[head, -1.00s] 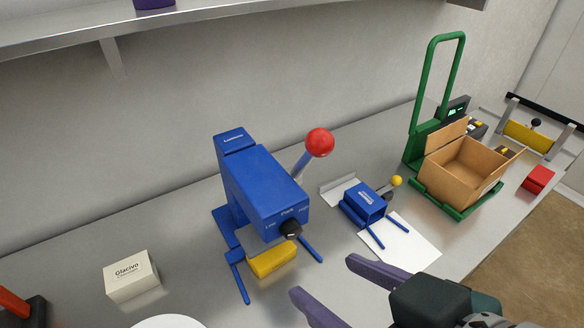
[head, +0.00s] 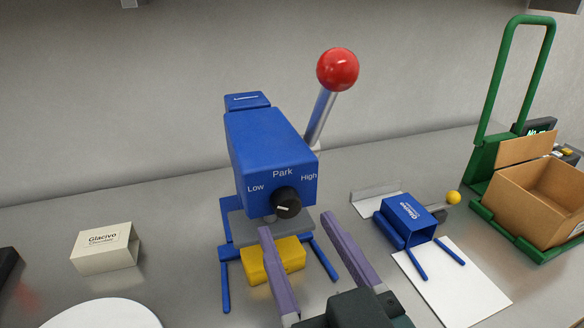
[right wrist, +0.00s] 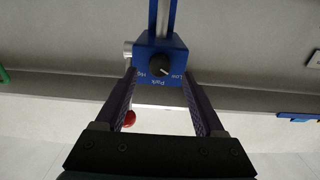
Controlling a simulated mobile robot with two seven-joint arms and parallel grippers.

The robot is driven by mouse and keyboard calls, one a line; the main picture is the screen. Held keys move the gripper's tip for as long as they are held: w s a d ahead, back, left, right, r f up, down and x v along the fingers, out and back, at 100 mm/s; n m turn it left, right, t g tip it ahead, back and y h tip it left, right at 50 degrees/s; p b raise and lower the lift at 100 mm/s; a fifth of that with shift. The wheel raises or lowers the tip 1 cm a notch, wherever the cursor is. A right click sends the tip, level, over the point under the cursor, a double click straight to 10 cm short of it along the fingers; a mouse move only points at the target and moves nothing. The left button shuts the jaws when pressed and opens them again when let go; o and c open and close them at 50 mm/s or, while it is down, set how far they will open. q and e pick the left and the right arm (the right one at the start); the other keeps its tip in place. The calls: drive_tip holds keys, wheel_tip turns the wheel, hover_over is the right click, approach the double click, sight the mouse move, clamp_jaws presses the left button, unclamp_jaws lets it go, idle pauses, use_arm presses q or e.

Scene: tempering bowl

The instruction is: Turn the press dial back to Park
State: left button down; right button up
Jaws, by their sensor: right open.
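The blue press (head: 270,150) stands on the bench with a red-knobbed lever (head: 337,69). Its front face reads Low, Park and High. The black dial (head: 286,203) sits below these words; it also shows in the right wrist view (right wrist: 159,65). There its white mark lies on the side toward Low, away from the Park label. My right gripper (head: 297,224) is open and empty, its purple fingers pointing at the press just below and in front of the dial. In the right wrist view the dial lies between the fingertips, apart from both. My left gripper is not in view.
A yellow block (head: 270,262) lies under the press head. A Glacivo box (head: 106,248) and a white round plate (head: 95,315) are at left. A small blue device (head: 407,220), white sheet (head: 455,285) and cardboard box (head: 540,195) in a green stand are at right.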

sight(289, 211)
drive_tip(key=shift+x, duration=1.75)
clamp_jaws()
